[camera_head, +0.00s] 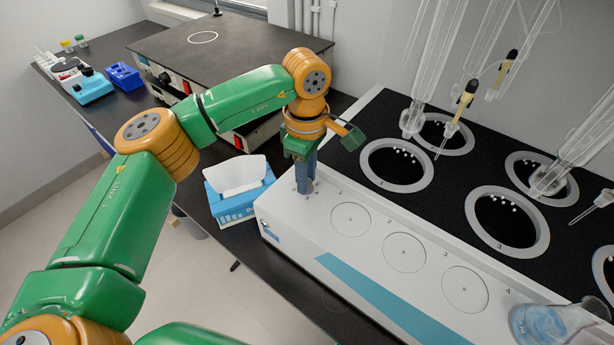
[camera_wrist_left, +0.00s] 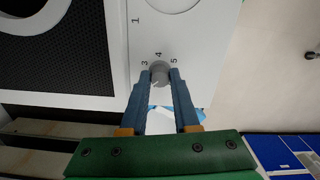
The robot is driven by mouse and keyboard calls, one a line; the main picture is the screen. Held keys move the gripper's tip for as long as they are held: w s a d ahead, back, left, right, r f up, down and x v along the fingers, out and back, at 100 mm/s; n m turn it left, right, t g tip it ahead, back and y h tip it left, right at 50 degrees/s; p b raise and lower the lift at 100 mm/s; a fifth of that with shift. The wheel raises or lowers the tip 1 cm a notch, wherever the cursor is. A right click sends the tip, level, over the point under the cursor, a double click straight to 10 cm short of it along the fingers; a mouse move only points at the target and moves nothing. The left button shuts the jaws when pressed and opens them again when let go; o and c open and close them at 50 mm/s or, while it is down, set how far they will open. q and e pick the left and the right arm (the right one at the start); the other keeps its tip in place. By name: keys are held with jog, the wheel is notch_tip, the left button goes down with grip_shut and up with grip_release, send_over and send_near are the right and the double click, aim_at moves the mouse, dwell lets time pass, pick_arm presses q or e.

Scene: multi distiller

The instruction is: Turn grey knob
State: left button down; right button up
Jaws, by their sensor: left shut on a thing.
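The grey knob (camera_wrist_left: 159,72) sits on the white front panel of the distiller, with the printed numbers 3, 4 and 5 around it in the left wrist view. My left gripper (camera_wrist_left: 159,78) has its two blue fingers on either side of the knob, shut on it. In the head view my left gripper (camera_head: 305,188) points down at the left end of the white panel (camera_head: 330,238), and its fingers hide the knob. My right gripper is in neither view.
A blue tissue box (camera_head: 238,196) stands close to the left of the panel. Glassware (camera_head: 430,70) hangs over the black top with ringed wells (camera_head: 397,165). A dark-topped device (camera_head: 215,50) is behind my arm.

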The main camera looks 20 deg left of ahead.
pick_arm(q)
jog(key=m, duration=0.3)
jog(key=shift+r+m, duration=0.15)
jog(key=shift+m, duration=0.15)
jog(key=m, duration=0.3)
jog(key=shift+m, duration=0.4)
jog(key=m, duration=0.5)
jog(key=shift+m, duration=0.7)
jog(key=c, duration=0.7)
grip_release()
jog(key=shift+o, duration=0.2)
notch_tip(320, 180, up, 7)
jog(key=shift+b, duration=0.5)
